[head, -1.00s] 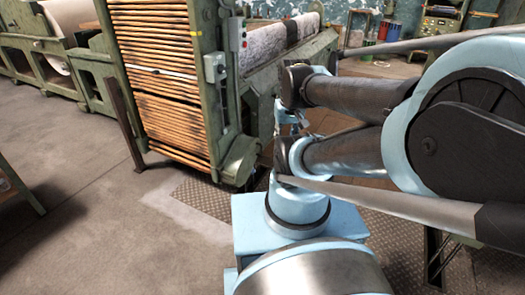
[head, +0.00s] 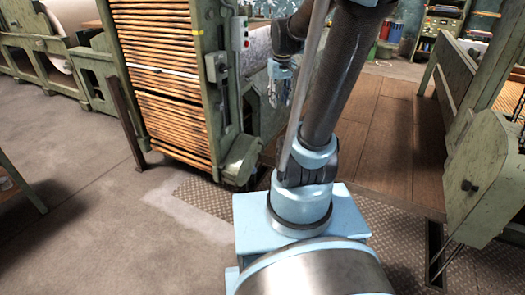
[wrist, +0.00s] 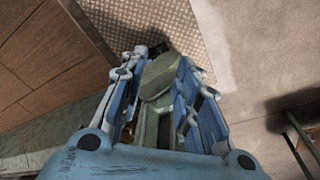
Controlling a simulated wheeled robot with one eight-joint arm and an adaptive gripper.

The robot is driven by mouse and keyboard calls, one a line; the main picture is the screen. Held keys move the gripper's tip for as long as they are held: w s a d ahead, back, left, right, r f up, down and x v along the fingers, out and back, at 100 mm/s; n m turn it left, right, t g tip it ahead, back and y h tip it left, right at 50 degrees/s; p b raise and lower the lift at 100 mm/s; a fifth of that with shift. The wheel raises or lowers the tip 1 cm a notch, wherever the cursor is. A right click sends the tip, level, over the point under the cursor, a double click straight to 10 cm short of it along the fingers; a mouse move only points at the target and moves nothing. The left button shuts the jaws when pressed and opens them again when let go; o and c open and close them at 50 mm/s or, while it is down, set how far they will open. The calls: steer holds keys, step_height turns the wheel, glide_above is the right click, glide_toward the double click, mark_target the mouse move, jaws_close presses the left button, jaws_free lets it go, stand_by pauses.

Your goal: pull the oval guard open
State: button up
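A rounded green cover (head: 241,156), which looks like the oval guard, sits low on the green end post of the slatted machine in the head view. In the wrist view a blunt green piece (wrist: 164,78) shows between the fingers, seen from above; it seems to be the same cover. My gripper (head: 279,88) is beside the post, higher than the cover and to its right. Its blue fingers (wrist: 160,82) are spread apart, with nothing visibly clamped. I cannot tell the gap to the cover or any contact.
The slatted machine (head: 166,82) stands left of my arm, with a switch box (head: 217,68) on its post. A patterned metal plate (head: 208,194) lies on the floor below. Another green machine (head: 486,178) stands at the right. Concrete floor (head: 95,225) is clear at front left.

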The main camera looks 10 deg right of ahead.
steer(key=w+f+n, duration=0.2)
steer(key=w+f, duration=0.1)
steer(key=w, duration=1.1)
steer(key=w+f+n+g, duration=0.1)
steer(key=w+f+n, duration=0.1)
steer(key=w+f, duration=1.7)
steer(key=shift+n+g, duration=0.3)
steer(key=shift+n, duration=0.6)
steer(key=w+f, duration=0.2)
steer(key=f, duration=0.8)
steer(key=w+f, duration=0.2)
steer(key=f, duration=0.8)
steer(key=w+f, duration=0.2)
steer(key=f, duration=0.8)
steer(key=shift+w+a, duration=0.2)
steer(key=shift+w, duration=0.15)
jaws_close()
